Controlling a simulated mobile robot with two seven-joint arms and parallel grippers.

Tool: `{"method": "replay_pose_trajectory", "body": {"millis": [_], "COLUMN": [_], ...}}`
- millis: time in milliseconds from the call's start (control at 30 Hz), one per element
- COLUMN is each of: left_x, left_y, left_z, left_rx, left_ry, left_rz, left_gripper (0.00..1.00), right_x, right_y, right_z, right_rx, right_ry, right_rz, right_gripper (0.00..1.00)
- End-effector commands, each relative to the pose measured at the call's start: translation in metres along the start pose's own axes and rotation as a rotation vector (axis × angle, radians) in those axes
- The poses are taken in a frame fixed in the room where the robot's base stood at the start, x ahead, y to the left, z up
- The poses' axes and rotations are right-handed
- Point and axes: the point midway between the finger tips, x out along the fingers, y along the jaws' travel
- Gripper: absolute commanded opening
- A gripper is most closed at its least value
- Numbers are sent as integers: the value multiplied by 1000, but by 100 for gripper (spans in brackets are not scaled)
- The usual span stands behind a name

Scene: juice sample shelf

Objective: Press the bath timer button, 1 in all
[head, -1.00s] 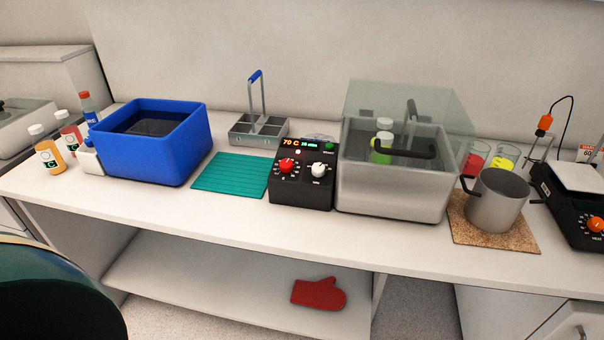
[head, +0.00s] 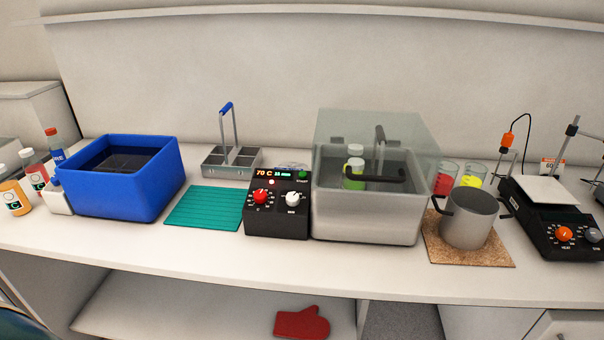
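The bath control box (head: 277,222) is black and stands on the bench, left of the water bath. Its display (head: 273,173) glows with 70 C and a green time reading. A red knob (head: 260,197) and a white knob (head: 292,199) sit on its face. A small green button (head: 303,175) labelled START is at its upper right. The water bath (head: 365,215) is a grey tank under a clear lid (head: 345,130), with bottles with green contents inside. Neither of my grippers is in view.
A teal mat (head: 204,208) and a blue tub (head: 127,190) lie to the left. A divided metal carrier (head: 230,163) stands behind. A metal pot (head: 470,218) on a cork mat (head: 470,250) and a hotplate (head: 550,220) are to the right. A red mitt (head: 302,323) lies on the lower shelf.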

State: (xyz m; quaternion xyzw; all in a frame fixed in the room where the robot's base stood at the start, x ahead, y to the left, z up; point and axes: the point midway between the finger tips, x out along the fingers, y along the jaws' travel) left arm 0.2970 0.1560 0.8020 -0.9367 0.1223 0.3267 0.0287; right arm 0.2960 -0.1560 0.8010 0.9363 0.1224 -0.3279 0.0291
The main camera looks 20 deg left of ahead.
Motion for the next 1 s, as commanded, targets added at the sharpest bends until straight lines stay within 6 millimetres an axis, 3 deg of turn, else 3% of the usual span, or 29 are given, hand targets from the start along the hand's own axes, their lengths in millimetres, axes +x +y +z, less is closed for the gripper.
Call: {"method": "replay_pose_trajectory", "body": {"millis": [633, 1000], "left_x": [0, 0], "left_y": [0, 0], "left_z": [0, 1], "left_rx": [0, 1], "left_ry": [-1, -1], "left_rz": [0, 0], "left_gripper": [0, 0], "right_x": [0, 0], "right_y": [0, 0], "right_z": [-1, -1], "right_rx": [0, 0], "right_ry": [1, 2], "right_rz": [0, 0], "right_gripper": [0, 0]}}
